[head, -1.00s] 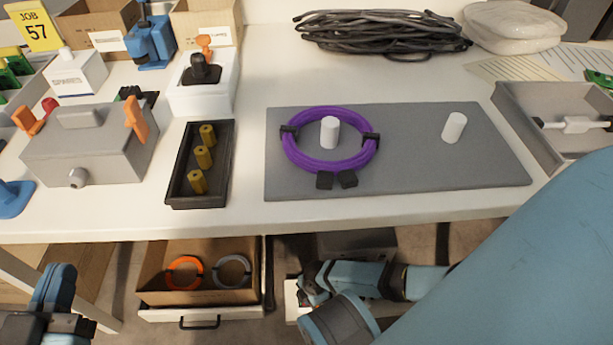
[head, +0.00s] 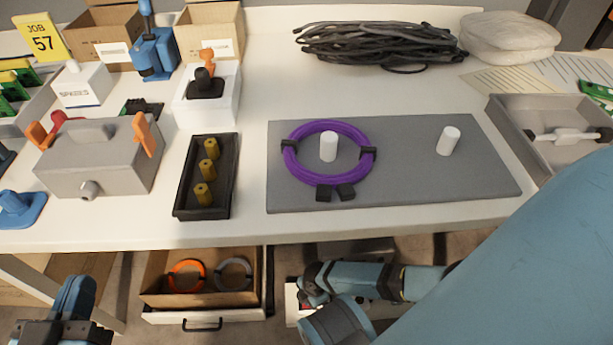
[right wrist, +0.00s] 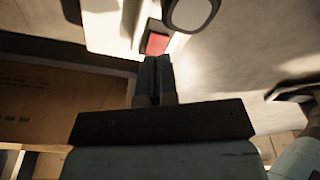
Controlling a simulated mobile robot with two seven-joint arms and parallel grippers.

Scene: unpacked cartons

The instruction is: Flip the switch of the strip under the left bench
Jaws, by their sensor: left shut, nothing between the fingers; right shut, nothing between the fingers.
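The white strip (head: 291,298) is under the bench front, right of the open drawer; my right arm partly covers it. In the right wrist view a red switch (right wrist: 157,43) sits just beyond the fingertips of my right gripper (right wrist: 155,62). The right fingers are shut and empty, pointing at the switch; I cannot tell whether they touch it. In the head view the right fingertips are hard to make out beside the strip. My left gripper (head: 78,292) is shut and empty at the lower left, in front of the bench.
An open drawer (head: 203,316) with an orange and a grey coil juts out left of the strip. The bench top (head: 330,232) above carries a grey mat (head: 400,190) with a purple cable coil (head: 327,181), a black tray (head: 205,211) and a grey box (head: 100,165).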

